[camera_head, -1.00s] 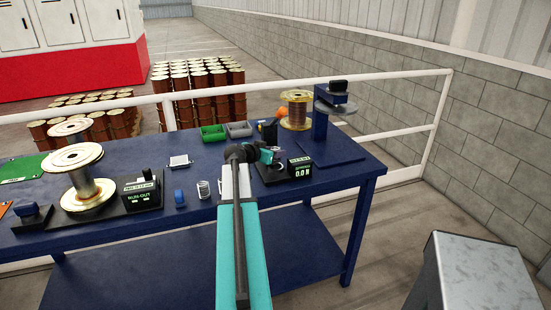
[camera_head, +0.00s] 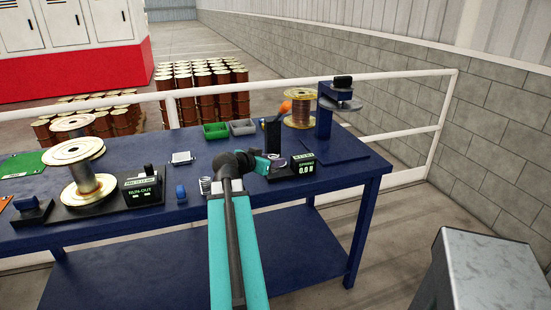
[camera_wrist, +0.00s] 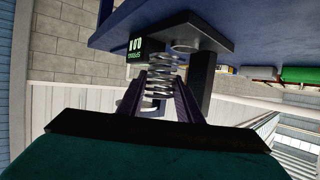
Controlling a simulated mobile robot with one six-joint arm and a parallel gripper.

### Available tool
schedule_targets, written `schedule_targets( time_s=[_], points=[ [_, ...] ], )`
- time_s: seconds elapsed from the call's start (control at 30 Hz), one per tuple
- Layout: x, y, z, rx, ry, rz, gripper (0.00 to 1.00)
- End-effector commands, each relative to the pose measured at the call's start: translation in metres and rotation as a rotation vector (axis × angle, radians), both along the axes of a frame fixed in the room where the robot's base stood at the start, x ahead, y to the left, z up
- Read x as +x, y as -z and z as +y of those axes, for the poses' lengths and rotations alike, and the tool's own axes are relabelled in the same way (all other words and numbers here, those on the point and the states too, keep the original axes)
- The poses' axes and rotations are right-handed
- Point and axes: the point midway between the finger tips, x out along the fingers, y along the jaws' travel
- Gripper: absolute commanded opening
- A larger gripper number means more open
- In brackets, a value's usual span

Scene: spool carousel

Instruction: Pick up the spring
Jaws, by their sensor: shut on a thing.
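In the wrist view, my gripper (camera_wrist: 161,84) is shut on a silvery coil spring (camera_wrist: 162,74), which sits between its two dark fingers. The view is turned over, with the blue table above. A black tester base with a round plate (camera_wrist: 183,47) is just beyond the spring; I cannot tell whether they touch. In the head view, my gripper (camera_head: 277,160) is beside the tester's display (camera_head: 304,166), which reads SPRING 0.0 N. The held spring is not clear there. Another spring (camera_head: 205,185) stands on the table, partly covered by my arm.
A black post (camera_head: 273,135) rises at the tester. A wire spool (camera_head: 299,108) and a blue stand (camera_head: 325,115) are behind it. A blue-topped piece (camera_head: 181,194) and the run-out unit (camera_head: 141,190) are left. Green (camera_head: 216,131) and grey (camera_head: 243,127) bins stand at the back.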

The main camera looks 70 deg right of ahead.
Motion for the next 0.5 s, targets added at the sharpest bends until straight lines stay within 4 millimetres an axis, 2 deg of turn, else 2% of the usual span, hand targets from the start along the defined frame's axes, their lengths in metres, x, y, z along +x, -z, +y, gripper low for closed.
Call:
schedule_targets(
  time_s=[0.1, 0.5],
  points=[
    [-0.005, 0.0, 0.02, -0.001, -0.001, -0.001, 0.06],
    [-0.007, -0.001, 0.036, -0.002, 0.0, 0.0, 0.06]
  ],
)
